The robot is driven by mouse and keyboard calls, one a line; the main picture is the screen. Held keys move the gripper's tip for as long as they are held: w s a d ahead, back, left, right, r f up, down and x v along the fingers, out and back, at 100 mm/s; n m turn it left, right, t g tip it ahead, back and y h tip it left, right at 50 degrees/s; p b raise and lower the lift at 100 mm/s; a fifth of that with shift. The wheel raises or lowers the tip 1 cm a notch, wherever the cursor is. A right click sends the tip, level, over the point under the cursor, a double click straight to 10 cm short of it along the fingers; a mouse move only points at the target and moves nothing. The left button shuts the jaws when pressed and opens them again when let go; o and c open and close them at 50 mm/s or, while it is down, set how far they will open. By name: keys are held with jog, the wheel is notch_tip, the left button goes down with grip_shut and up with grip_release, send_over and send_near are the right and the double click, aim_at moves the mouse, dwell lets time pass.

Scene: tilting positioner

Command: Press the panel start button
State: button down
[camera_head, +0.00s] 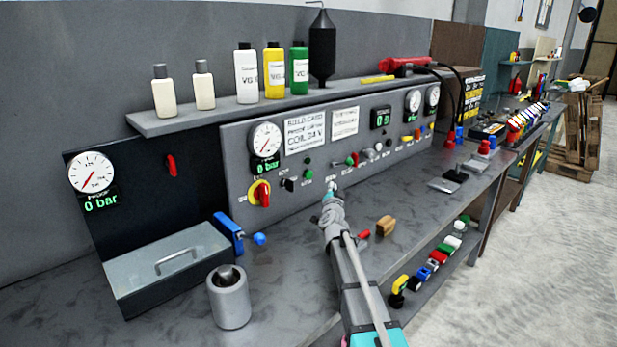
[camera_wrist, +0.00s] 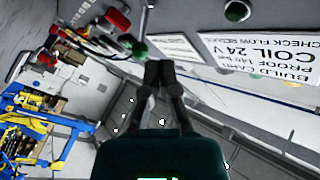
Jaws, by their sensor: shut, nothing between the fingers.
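The grey control panel (camera_head: 238,170) stands upright at the back of the bench. Green round controls show on its lower left part, one of them a green button (camera_head: 308,174); I cannot read which is marked start. My gripper (camera_head: 329,188) is shut and empty, low in front of the panel, right of that button. In the wrist view the closed fingertips (camera_wrist: 159,68) point at the panel face, with a green round control (camera_wrist: 140,50) close to them and another green one (camera_wrist: 237,11) at the top. Contact cannot be told. A red control (camera_wrist: 118,18) is also near.
A red and yellow rotary switch (camera_head: 260,193) and gauges (camera_head: 265,139) are on the panel. A metal cup (camera_head: 229,297) and a lidded box (camera_head: 168,262) stand left. A shelf (camera_head: 200,119) with bottles overhangs the panel.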

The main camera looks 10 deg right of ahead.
jog(key=w+a, duration=0.5)
jog(key=w, duration=0.1)
jog(key=shift+w, duration=0.35)
jog(key=shift+w+a, duration=0.5)
jog(key=shift+w, duration=0.2)
dwell(2.8)
jog(key=shift+s+d, duration=0.1)
jog(key=shift+d, duration=0.05)
jog(key=shift+s+d, duration=0.45)
jog(key=shift+s, duration=0.15)
jog(key=shift+s, duration=0.1)
dwell(0.5)
jog(key=shift+s+d, duration=0.75)
jog(key=shift+s, duration=0.25)
jog(key=shift+s+d, duration=0.7)
jog(key=shift+s, duration=0.25)
jog(key=shift+s, duration=0.15)
